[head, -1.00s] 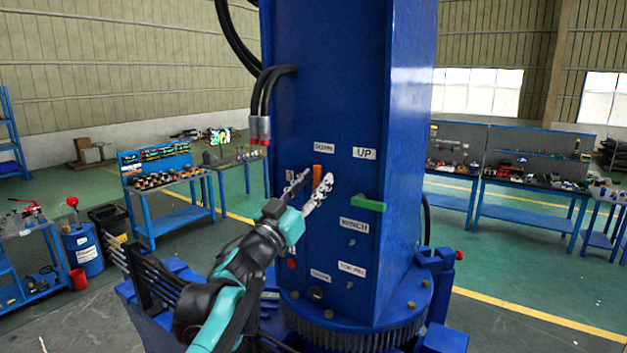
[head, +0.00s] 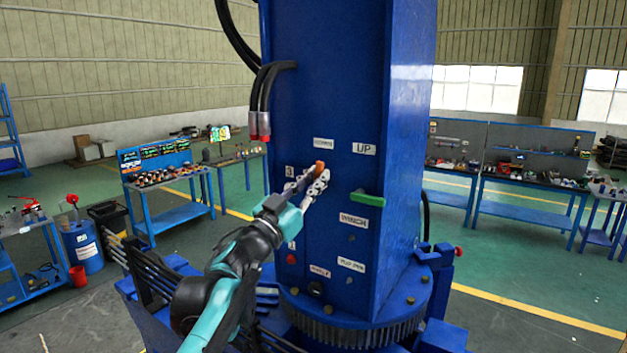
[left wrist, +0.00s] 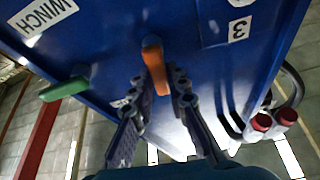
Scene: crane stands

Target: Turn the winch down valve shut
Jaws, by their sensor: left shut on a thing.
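The orange valve handle (head: 319,167) is on the blue crane column, below a small label and left of the green handle. My left gripper (head: 316,180) is on it, with a finger on each side. In the left wrist view the orange handle (left wrist: 155,64) stands between the fingertips (left wrist: 160,84). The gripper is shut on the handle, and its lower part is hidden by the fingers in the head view. My right gripper is not in view.
The green handle (head: 367,198) sticks out below the UP label (head: 364,149), to the right of the gripper. The blue column (head: 345,100) stands on a toothed round base. Hoses (head: 262,100) hang at its upper left. Workbenches stand farther back on both sides.

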